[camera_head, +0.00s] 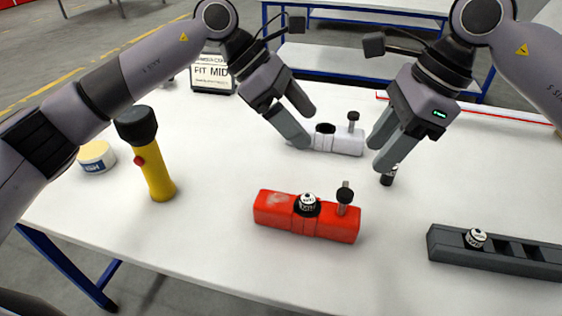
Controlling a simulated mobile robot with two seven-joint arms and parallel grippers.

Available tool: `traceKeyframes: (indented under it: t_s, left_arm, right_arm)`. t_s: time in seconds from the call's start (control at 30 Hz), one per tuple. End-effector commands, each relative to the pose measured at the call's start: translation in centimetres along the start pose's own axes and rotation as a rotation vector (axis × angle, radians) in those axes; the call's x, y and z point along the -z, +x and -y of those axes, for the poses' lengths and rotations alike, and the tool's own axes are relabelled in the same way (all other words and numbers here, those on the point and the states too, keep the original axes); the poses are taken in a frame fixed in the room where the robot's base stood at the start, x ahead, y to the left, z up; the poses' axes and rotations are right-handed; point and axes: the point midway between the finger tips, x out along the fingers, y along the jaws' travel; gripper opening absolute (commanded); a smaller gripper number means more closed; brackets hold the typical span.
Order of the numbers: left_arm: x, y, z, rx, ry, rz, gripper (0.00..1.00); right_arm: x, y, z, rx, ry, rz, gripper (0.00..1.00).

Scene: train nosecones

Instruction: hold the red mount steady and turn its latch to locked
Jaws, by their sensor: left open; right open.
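The red mount (275,211) lies on the white table at the front middle, a long red block. A black-and-white round piece (307,204) sits in its middle. A black latch knob (344,195) with a grey upright pin stands near its right end. My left gripper (305,130) is open above and behind the mount, beside the white mount (344,142). My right gripper (380,157) is open above and to the right of the red mount, in front of the white one. Neither gripper touches the red mount. I cannot read the latch's setting.
A yellow flashlight (154,170) stands at the left, with a small tub (97,157) behind it. A "FIT MID" sign (212,75) stands at the back. A dark grey rack (510,255) holding another round piece lies at the right. A small black piece (388,177) is below my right gripper.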

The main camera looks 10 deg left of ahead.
Motion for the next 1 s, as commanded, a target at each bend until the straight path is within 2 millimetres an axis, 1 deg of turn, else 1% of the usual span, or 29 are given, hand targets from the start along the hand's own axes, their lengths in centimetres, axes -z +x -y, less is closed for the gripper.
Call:
traceKeyframes:
  t_s: [0.03, 0.1, 0.2, 0.3, 0.4, 0.5, 0.67, 1.0]
  left_arm:
    - [0.8, 1.6, 1.0, 0.018, 0.017, -0.102, 0.89]
    - [2.4, 3.4, 2.0, 0.030, 0.030, -0.239, 0.89]
    - [4.5, 5.1, 3.2, 0.032, 0.050, -0.416, 0.89]
    - [6.4, 6.0, 3.9, 0.022, 0.065, -0.557, 0.89]
    - [7.7, 6.4, 4.4, 0.010, 0.075, -0.654, 0.89]
    - [8.4, 6.6, 4.6, 0.001, 0.083, -0.711, 0.89]
    - [9.5, 7.4, 4.7, -0.003, 0.084, -0.737, 0.89]
    - [12.6, 11.0, 4.5, -0.001, 0.084, -0.733, 0.89]
  right_arm:
    - [0.0, 0.0, 0.0, 0.000, 0.000, 0.000, 0.43]
    - [0.0, 0.0, 0.0, 0.000, 0.000, 0.000, 0.43]
    - [0.0, 0.0, 0.0, 0.000, 0.000, 0.000, 0.43]
    - [0.0, 0.0, 0.0, 0.000, 0.000, 0.000, 0.43]
    - [0.0, 0.0, 0.0, 0.000, 0.000, 0.000, 0.43]
    - [0.0, 0.0, 0.0, 0.000, 0.000, 0.000, 0.43]
    - [0.0, 0.0, 0.0, 0.000, 0.000, 0.000, 0.43]
    - [0.0, 0.0, 0.0, 0.000, 0.000, 0.000, 0.43]
